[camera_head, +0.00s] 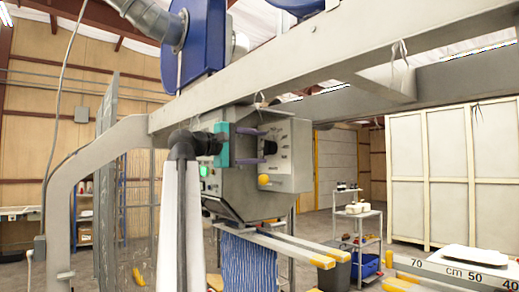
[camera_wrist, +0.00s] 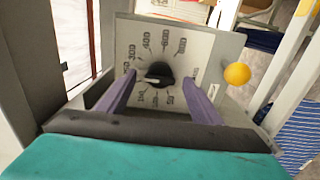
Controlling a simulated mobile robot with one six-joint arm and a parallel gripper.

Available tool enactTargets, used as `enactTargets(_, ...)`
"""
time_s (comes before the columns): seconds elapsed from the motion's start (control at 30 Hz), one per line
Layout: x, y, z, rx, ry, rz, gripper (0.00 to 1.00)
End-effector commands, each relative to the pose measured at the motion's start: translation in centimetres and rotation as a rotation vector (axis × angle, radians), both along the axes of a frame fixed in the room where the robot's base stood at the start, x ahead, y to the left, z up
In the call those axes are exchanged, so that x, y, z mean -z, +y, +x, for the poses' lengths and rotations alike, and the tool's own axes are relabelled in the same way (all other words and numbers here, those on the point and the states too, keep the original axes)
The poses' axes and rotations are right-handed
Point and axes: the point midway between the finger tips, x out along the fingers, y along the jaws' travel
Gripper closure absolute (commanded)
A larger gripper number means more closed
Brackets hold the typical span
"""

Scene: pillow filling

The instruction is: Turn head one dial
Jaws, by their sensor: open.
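The dial is a round black knob (camera_wrist: 158,75) with a pale pointer mark, set on a light grey panel (camera_wrist: 200,42) with a printed number scale around it. In the wrist view the pointer lies toward the left. My gripper (camera_wrist: 168,88) is open, with its two purple fingers on either side of the knob; I cannot tell whether they touch it. In the head view my gripper (camera_head: 262,146) reaches the panel (camera_head: 292,172) on the grey filling head from the left. The knob is partly hidden there.
A yellow ball-shaped knob (camera_wrist: 237,74) sticks out beside the panel, close to the right finger. A large beam (camera_head: 300,58) runs above the arm. Blue striped fabric (camera_head: 248,262) hangs below the head. A shelf cart (camera_head: 357,230) stands farther right.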

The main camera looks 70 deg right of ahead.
Motion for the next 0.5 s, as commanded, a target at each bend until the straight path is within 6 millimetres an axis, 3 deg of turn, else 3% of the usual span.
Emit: enactTargets(0.5,0.1,5.8,3.8,-0.003,-0.001,-0.003,0.41)
